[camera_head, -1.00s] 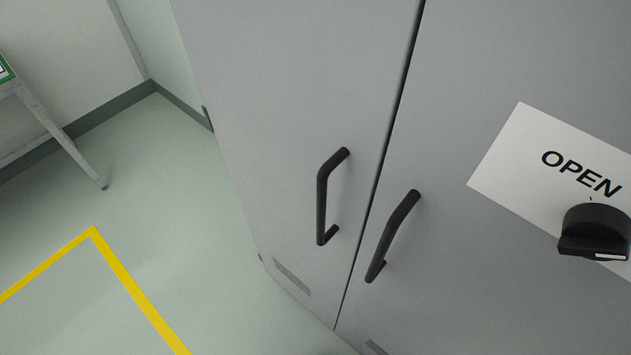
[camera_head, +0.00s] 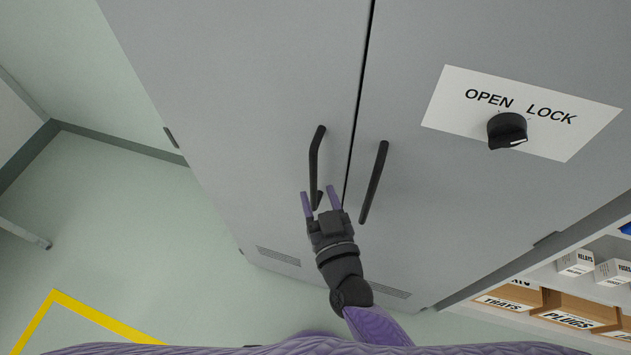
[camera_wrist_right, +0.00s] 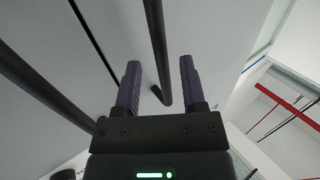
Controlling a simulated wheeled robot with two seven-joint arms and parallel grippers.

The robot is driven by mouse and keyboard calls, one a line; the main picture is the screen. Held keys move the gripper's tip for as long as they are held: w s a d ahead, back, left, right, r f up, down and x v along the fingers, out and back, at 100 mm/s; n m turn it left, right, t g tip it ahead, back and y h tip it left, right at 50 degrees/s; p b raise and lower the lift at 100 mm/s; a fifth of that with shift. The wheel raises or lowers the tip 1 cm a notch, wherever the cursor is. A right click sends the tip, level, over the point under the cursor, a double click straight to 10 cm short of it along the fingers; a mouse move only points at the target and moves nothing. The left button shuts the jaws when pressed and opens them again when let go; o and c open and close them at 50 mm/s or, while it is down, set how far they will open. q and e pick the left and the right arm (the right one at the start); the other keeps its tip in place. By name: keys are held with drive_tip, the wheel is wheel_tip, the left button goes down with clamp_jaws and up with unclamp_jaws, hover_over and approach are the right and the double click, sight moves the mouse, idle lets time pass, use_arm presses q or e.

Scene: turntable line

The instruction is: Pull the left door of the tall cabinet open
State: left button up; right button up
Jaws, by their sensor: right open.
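The tall grey cabinet has a left door (camera_head: 240,80) and a right door (camera_head: 450,220), both shut with a thin dark seam between them. The left door's black bar handle (camera_head: 314,160) stands upright near the seam. The right door's black handle (camera_head: 374,182) is just right of the seam. My right gripper (camera_head: 320,199) is open at the lower end of the left door's handle. In the right wrist view the handle (camera_wrist_right: 157,50) runs between the two purple fingers (camera_wrist_right: 160,83), with a gap on each side. My left gripper is out of view.
A black knob (camera_head: 507,130) sits on a white OPEN/LOCK plate (camera_head: 580,112) on the right door. Shelves with labelled bins (camera_head: 571,319) stand at the lower right. The floor left of the cabinet is clear, with a yellow line (camera_head: 100,318).

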sight(315, 187)
drive_tip(key=shift+x, duration=1.75)
clamp_jaws()
